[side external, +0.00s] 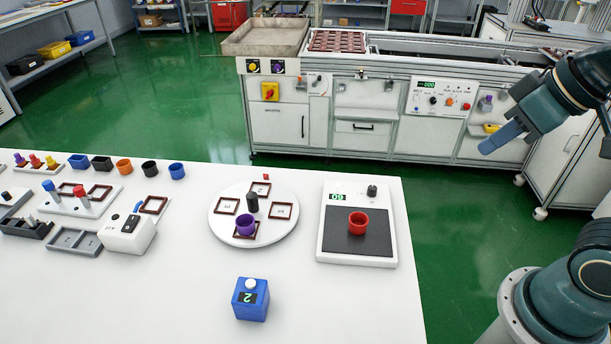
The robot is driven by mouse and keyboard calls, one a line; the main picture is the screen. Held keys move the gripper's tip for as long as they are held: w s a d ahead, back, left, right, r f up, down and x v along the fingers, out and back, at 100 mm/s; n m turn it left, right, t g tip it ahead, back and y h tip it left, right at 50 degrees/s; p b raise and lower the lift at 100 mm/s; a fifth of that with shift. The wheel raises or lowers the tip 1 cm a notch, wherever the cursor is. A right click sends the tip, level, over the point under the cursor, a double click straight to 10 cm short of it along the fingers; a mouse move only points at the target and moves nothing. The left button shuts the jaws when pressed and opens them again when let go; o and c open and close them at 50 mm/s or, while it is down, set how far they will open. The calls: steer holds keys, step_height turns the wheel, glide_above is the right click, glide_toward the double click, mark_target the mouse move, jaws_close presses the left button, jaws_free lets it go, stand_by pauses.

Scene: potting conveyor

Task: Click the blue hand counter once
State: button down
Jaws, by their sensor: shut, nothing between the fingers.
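The blue hand counter (250,300) stands upright on the white table near its front edge. It has a round white button (250,284) on top, and its dark display reads 2. The button is uncovered and nothing touches the counter. My gripper (482,149) is at the upper right, raised beyond the table's right edge, far from the counter. Its blue fingers are closed together and empty, pointing down and to the left.
A scale (329,254) carrying a red pot (357,223) stands right of a round white turntable (222,240) with a purple pot (246,224). A white box (122,240) and trays stand left. Table around the counter is clear. A conveyor bench (380,140) stands behind.

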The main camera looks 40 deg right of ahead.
steer(key=w+a+y, duration=0.1)
steer(key=w+a, duration=0.4)
steer(key=w, duration=0.2)
steer(key=n+y, duration=0.1)
steer(key=y, duration=0.5)
glide_above(251, 283)
step_height(251, 283, down, 10)
steer(key=shift+s+d, duration=0.35)
steer(key=shift+f, duration=0.1)
steer(key=shift+f, duration=4.3)
